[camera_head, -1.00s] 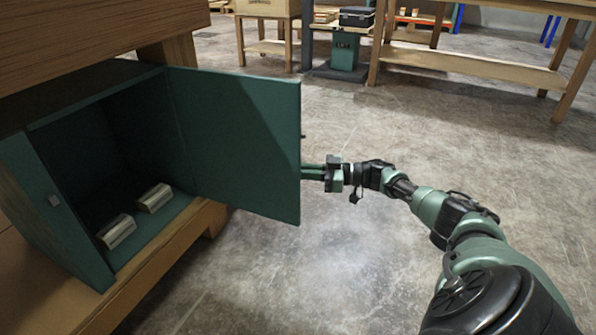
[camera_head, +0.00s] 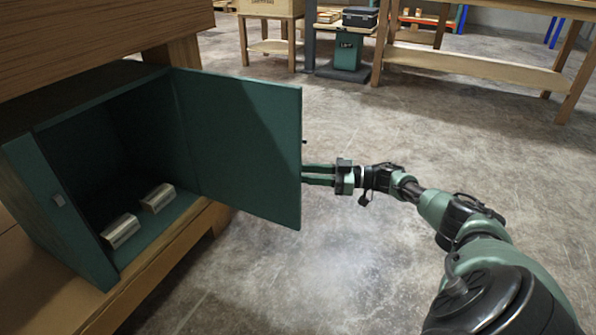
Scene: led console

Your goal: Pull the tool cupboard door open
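The green tool cupboard (camera_head: 62,225) stands on a wooden shelf at the left, under a wooden top. Its door (camera_head: 245,145) stands wide open, swung out to the right on its far side. My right gripper (camera_head: 306,174) is at the door's free edge, coming from the right. Its two fingers show with a gap between them, and their tips are at or just behind the edge. Whether they touch the door cannot be told. A small dark knob (camera_head: 304,141) shows at the edge above the fingers. My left gripper is not in view.
Two metallic blocks (camera_head: 122,231) lie on the cupboard floor. A small latch piece (camera_head: 58,199) is on its near side. Wooden benches (camera_head: 480,68) and a green stand (camera_head: 348,52) are at the back. The concrete floor right of the door is clear.

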